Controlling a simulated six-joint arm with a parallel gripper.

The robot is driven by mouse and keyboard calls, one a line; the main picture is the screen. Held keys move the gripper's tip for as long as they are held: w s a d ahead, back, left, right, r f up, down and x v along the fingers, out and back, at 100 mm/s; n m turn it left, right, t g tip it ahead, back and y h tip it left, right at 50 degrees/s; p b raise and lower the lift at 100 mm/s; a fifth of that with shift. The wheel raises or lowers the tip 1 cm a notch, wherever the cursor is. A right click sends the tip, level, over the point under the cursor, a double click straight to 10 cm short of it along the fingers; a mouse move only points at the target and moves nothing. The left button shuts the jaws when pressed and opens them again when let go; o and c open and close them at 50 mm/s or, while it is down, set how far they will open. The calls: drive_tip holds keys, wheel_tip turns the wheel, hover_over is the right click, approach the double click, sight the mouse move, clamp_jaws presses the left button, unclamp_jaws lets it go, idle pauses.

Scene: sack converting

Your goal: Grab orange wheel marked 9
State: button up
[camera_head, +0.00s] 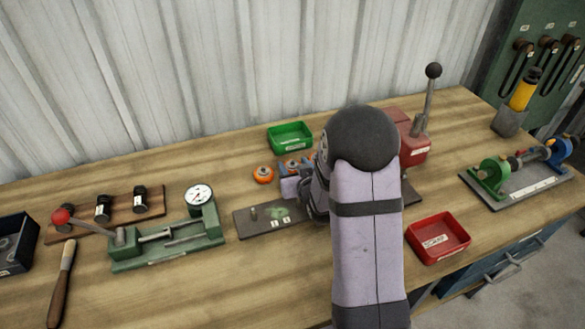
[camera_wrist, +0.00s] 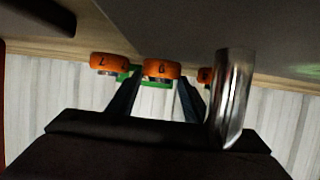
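In the wrist view, an orange wheel (camera_wrist: 161,70) with a dark numeral that reads as 9 or 6 stands ahead, between the tips of my gripper (camera_wrist: 160,88). The fingers are spread apart; I cannot tell whether they touch the wheel. A second orange wheel (camera_wrist: 107,63) with a numeral like 7 is to its left, and a third (camera_wrist: 204,75) is partly hidden at right. In the head view, one orange wheel (camera_head: 263,174) shows left of my gripper (camera_head: 287,180), and another (camera_head: 291,164) is just behind it, partly covered by my arm.
A shiny metal cylinder (camera_wrist: 232,100) stands close at right in the wrist view. A green tray (camera_head: 290,138) is behind the wheels. A dark plate (camera_head: 250,222) with a peg lies under my arm. A red lever press (camera_head: 415,150) and red tray (camera_head: 438,238) are right; a green gauge fixture (camera_head: 170,250) is left.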

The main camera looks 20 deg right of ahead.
drive_tip(key=shift+r, duration=0.25)
